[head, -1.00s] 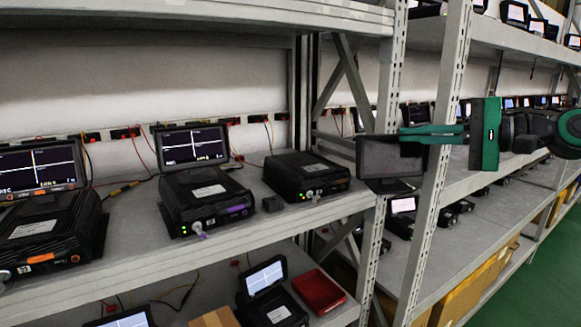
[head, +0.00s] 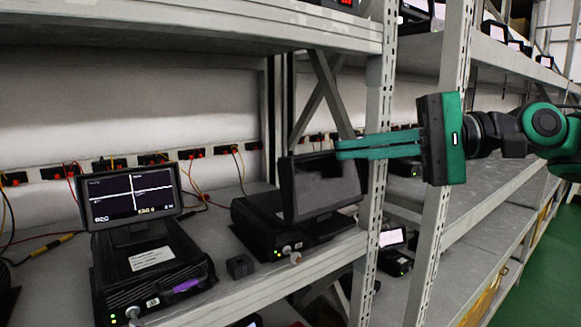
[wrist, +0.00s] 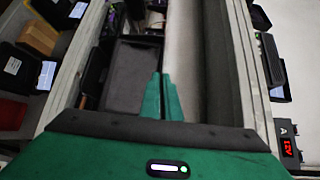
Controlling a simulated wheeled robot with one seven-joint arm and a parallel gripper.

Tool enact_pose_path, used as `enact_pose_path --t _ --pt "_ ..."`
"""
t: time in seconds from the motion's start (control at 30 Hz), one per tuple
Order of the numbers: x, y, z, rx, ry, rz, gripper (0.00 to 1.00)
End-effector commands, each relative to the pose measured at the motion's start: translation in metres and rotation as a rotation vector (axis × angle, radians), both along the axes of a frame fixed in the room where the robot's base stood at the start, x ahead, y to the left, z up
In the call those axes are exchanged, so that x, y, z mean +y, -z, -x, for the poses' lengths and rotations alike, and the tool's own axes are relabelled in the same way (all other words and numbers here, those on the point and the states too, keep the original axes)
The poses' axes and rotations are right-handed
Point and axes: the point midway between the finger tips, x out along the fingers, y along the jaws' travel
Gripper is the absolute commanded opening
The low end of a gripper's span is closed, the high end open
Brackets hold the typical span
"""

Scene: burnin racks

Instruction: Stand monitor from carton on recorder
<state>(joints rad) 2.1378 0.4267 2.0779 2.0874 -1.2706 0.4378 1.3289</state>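The dark, blank-screened monitor (head: 322,187) hangs from my gripper (head: 340,150). The green fingers are closed together on its upper edge. In the wrist view the fingertips (wrist: 164,76) meet at a dark panel that looks like the monitor (wrist: 132,78). The black recorder without a monitor of its own (head: 258,222) sits on the middle shelf. The monitor overlaps its right part in the head view and hides some of its top. I cannot tell whether the monitor's foot touches the recorder. No carton is clearly identifiable as the monitor's source.
Another recorder (head: 150,265) to the left carries a lit monitor (head: 131,194). A small black block (head: 240,266) lies on the shelf between the recorders. A perforated rack post (head: 376,200) stands just right of the held monitor. The upper shelf (head: 190,30) runs overhead. Cables hang along the back wall.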

Motion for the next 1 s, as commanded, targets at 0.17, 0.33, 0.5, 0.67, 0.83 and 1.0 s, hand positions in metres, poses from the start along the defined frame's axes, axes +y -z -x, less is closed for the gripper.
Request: enact_pose_path --t 0.17,0.33,0.5,0.67,0.83,1.0 --pt "0.016 0.000 -0.019 -0.002 -0.004 0.004 0.00" --pt "0.026 0.000 -0.035 -0.003 -0.006 0.003 0.00" --pt "0.033 -0.001 -0.046 -0.005 -0.010 -0.001 0.00" --pt "0.039 0.000 -0.057 -0.002 -0.009 -0.001 0.00" --pt "0.045 0.000 -0.066 -0.001 -0.009 -0.002 0.00" --pt "0.050 0.001 -0.074 0.001 -0.009 -0.002 0.00"
